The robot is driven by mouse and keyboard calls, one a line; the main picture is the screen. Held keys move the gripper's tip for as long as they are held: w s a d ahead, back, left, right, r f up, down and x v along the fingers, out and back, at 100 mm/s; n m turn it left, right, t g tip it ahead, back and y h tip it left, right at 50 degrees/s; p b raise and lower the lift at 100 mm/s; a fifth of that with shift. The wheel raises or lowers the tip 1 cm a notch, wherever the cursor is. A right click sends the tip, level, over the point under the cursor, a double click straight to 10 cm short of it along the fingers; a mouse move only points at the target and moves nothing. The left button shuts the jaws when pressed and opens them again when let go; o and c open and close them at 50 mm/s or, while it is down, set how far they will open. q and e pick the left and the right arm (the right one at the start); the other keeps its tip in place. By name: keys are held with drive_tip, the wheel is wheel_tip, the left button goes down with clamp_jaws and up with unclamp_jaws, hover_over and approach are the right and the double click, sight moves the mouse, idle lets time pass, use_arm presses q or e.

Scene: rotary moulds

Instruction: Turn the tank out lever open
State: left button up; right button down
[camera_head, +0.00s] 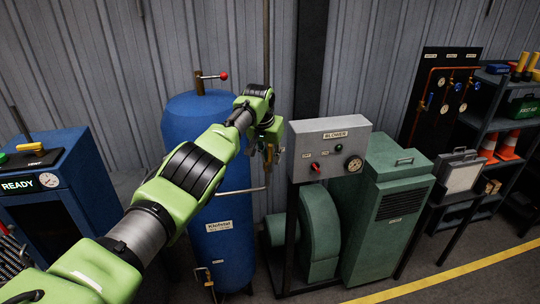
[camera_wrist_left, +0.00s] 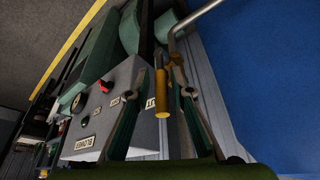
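The blue tank (camera_head: 190,125) stands upright left of the blower; its blue side fills the right of the left wrist view (camera_wrist_left: 275,70). A grey pipe (camera_head: 240,191) leaves the tank to the right, and a pipe (camera_wrist_left: 195,16) also shows in the wrist view. A yellow lever handle (camera_wrist_left: 162,105) lies between the spread fingers of my left gripper (camera_wrist_left: 152,85) there, with visible gaps to both fingers. In the head view my left gripper (camera_head: 267,158) is beside the tank, partly covering the lever. My right gripper is out of view.
A grey blower box (camera_head: 335,140) with a red knob and gauge stands close right of my gripper, above green blower housings (camera_head: 320,225). A red-knobbed lever (camera_head: 222,76) is on top of the tank. A blue READY cabinet (camera_head: 60,180) stands left.

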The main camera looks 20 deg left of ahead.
use_arm(q)
drive_tip(key=shift+w, duration=0.1)
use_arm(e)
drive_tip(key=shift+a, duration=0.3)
use_arm(q)
drive_tip(key=shift+d+r, duration=0.1)
drive_tip(key=shift+r, duration=0.55)
drive_tip(key=v, duration=1)
drive_tip(key=shift+s+r, duration=0.25)
drive_tip(key=shift+s, duration=0.1)
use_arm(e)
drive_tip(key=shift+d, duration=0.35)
